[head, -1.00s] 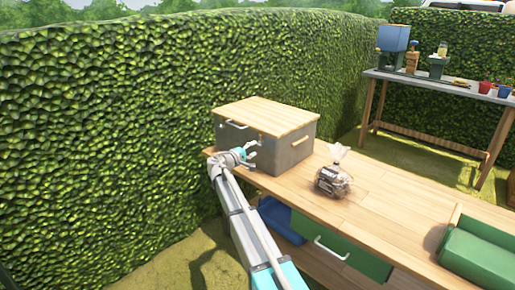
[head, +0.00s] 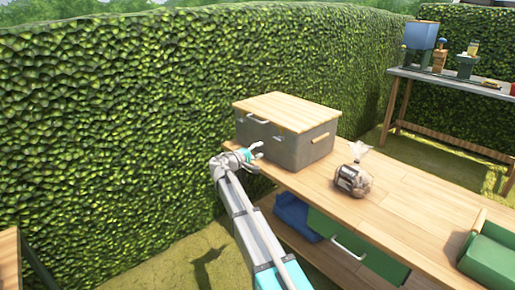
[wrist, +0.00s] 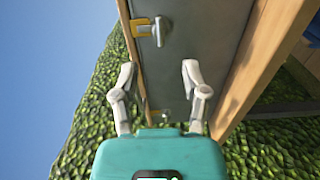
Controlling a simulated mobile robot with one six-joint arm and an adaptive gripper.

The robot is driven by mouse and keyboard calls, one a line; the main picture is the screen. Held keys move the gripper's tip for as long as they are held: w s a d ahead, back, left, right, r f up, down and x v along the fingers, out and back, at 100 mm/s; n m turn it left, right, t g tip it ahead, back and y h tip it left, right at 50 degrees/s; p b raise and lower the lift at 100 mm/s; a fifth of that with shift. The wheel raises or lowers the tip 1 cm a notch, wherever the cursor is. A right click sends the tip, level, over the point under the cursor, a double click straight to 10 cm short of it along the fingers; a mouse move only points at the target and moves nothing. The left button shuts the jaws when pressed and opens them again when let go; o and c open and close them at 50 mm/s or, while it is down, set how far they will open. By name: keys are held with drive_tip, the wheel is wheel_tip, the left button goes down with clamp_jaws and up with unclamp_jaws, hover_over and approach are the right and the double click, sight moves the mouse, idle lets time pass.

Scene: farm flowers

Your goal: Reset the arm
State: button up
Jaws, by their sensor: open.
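My gripper (head: 257,150) is at the near left end of the wooden table (head: 405,205), in front of a grey box (head: 300,148) with a wooden lid. In the wrist view my gripper (wrist: 159,80) has its two fingers spread apart with nothing between them. The grey box's front (wrist: 180,70), with its metal latches, shows beyond the fingers. I cannot tell the exact gap between the fingertips and the box. The lid lies flat on the box in the head view.
A clear bag with brown contents (head: 353,180) stands on the table. A green container (head: 488,262) is at the right. A green drawer (head: 350,248) and a blue item (head: 297,215) are below the tabletop. A tall hedge (head: 150,120) runs behind. Another table (head: 450,82) holds pots.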

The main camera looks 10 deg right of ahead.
drive_tip(key=s+d+f+m+g+y, duration=0.25)
drive_tip(key=s+d+f, duration=0.3)
drive_tip(key=s, duration=0.35)
drive_tip(key=s+d+f+m+g+y, duration=0.25)
drive_tip(key=s+d+f+g, duration=0.2)
drive_tip(key=s+f, duration=0.3)
drive_tip(key=s+a+f+m+g+y, duration=0.15)
drive_tip(key=s+y, duration=0.35)
drive_tip(key=s, duration=0.5)
drive_tip(key=s+a+f+m+g+y, duration=0.1)
drive_tip(key=s+f+g+y, duration=0.3)
drive_tip(key=s, duration=0.7)
wheel_tip(320, 180, up, 33)
drive_tip(key=t+p, duration=0.2)
drive_tip(key=p, duration=3.1)
drive_tip(key=shift+w+y, duration=0.2)
drive_tip(key=shift+y, duration=0.1)
drive_tip(key=shift+n, duration=0.25)
